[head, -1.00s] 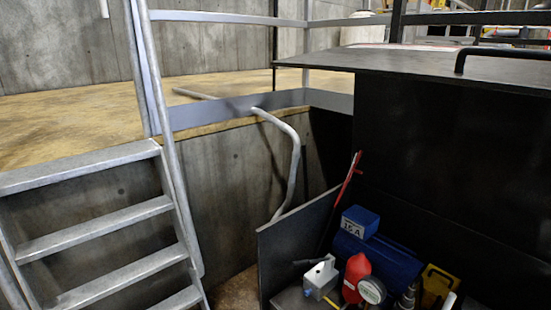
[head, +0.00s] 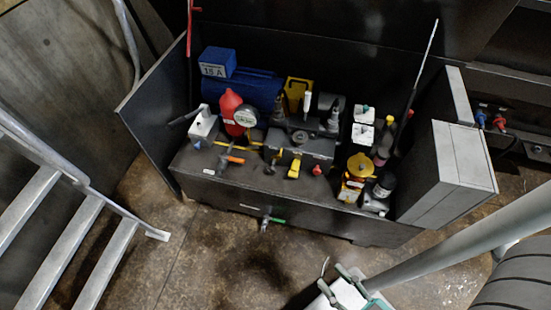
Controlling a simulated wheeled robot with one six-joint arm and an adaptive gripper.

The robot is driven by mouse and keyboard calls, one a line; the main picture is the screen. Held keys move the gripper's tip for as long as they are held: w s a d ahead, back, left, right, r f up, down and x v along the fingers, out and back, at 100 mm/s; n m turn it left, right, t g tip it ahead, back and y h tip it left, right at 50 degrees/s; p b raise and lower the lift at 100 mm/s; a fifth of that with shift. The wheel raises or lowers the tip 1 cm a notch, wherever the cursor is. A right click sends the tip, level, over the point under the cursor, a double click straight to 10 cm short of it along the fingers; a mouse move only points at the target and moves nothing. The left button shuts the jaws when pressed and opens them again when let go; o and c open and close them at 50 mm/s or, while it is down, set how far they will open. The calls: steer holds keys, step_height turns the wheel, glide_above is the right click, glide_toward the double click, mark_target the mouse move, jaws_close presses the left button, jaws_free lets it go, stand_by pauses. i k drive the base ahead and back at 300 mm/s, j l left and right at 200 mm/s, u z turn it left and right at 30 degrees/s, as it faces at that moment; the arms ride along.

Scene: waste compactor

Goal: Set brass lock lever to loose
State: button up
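I cannot pick out the brass lock lever for certain in the head view. A small yellow lever (head: 294,168) hangs at the front of a dark grey unit (head: 308,148) in the black cabinet (head: 225,190). An orange-handled valve (head: 234,158) sits left of it. A green-handled valve (head: 272,219) sticks out of the cabinet's front face. My gripper (head: 334,287) shows at the bottom edge, in front of the cabinet and apart from it. Its fingers are partly cut off by the frame, so its opening is unclear.
A red bottle (head: 231,106), pressure gauge (head: 245,116), blue box (head: 217,62) and yellow bracket (head: 298,93) crowd the cabinet. Grey side panels (head: 450,170) and a thin upright rod (head: 426,52) bound its right. Metal stairs (head: 62,240) stand left. The floor between is clear.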

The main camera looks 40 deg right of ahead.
mark_target(278, 156)
steer(key=z, duration=0.95)
steer(key=i+j+z, duration=0.1)
steer(key=z, duration=0.4)
steer(key=j+z, duration=0.1)
steer(key=z, duration=0.85)
steer(key=j+z, duration=0.1)
steer(key=z, duration=0.85)
steer(key=k+j+z, duration=0.1)
steer(key=z, duration=0.3)
steer(key=k+j+z, duration=0.1)
steer(key=z, duration=0.35)
steer(key=k+j+u, duration=0.2)
steer(key=u, duration=0.65)
steer(key=k+u, duration=0.1)
steer(key=u, duration=0.4)
steer(key=j+u, duration=0.1)
steer(key=u, duration=0.35)
steer(key=k+j+u, duration=0.1)
steer(key=u, duration=0.8)
steer(key=j+u, duration=0.1)
steer(key=u, duration=0.4)
steer(key=j+u, duration=0.1)
steer(key=u, duration=0.35)
steer(key=j+u, duration=0.1)
steer(key=u, duration=0.35)
